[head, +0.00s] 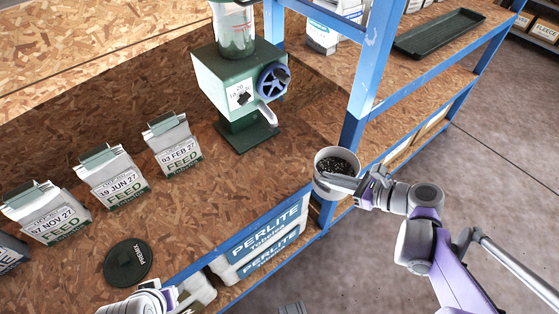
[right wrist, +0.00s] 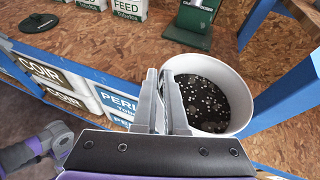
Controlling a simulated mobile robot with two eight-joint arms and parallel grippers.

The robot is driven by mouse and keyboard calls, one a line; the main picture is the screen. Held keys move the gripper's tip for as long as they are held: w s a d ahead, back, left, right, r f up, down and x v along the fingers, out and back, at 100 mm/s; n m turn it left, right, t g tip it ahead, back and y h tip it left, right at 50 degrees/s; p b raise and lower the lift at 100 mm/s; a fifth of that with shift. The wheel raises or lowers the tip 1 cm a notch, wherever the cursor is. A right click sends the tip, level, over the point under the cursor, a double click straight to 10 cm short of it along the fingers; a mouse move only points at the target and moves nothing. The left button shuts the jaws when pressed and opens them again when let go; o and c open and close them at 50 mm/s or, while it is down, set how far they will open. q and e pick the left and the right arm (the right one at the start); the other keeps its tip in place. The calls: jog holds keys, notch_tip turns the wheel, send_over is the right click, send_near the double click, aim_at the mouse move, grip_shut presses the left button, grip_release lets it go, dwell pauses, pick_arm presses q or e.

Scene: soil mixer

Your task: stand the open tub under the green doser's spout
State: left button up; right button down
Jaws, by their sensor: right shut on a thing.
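The green doser (head: 222,78) stands on the wooden shelf in the head view. Its pale spout (head: 267,113) points down over the dark green base plate (head: 248,137). The open white tub (head: 320,178) holds dark speckled soil. It is held at the shelf's front edge, right of and nearer than the doser, by the blue post. My right gripper (head: 352,183) is shut on the tub's near wall; the right wrist view shows the fingers (right wrist: 172,103) at the rim. My left gripper (head: 172,298) is partly cut off at the bottom; its jaw state is unclear.
Several feed bags (head: 178,148) stand left of the doser. A blue upright post (head: 370,65) rises close to the tub. Bare board lies before the doser.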

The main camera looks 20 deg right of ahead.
jog(key=w+r+b+x, duration=0.1)
jog(key=r+b+x, duration=0.1)
jog(key=x, duration=1.6)
jog(key=shift+a+r, duration=0.35)
jog(key=shift+r, duration=0.3)
jog(key=shift+f, duration=0.1)
jog(key=c, duration=1)
grip_release()
